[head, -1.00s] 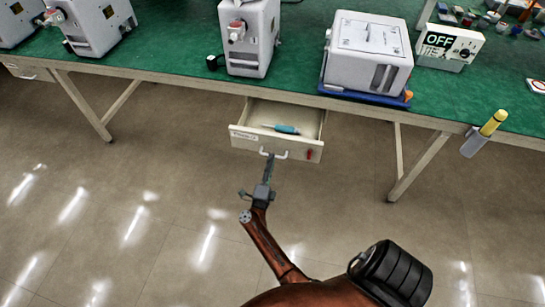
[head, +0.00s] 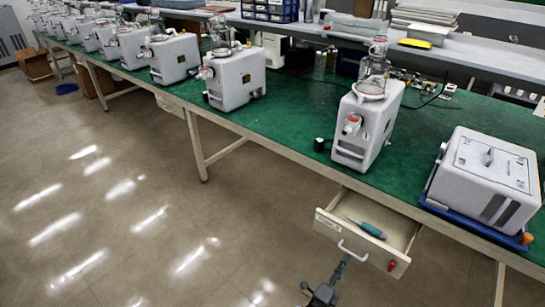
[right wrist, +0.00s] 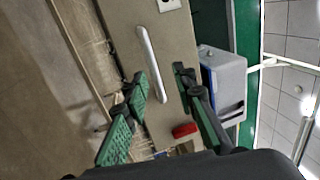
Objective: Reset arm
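My right gripper (head: 345,260) is at the lower part of the head view, right by the handle (head: 353,252) of an open drawer (head: 335,226) under the green-topped bench. In the right wrist view its two green-padded fingers (right wrist: 160,78) are spread apart. The pale bar handle (right wrist: 148,62) shows between and beyond them; I cannot tell whether they touch it. A teal-handled tool (head: 369,229) lies inside the drawer. A red item (head: 392,265) is on the drawer front and also shows in the wrist view (right wrist: 185,130). My left gripper is not in view.
Several similar pumps line the bench to the left. The floor (head: 120,215) at left is clear.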

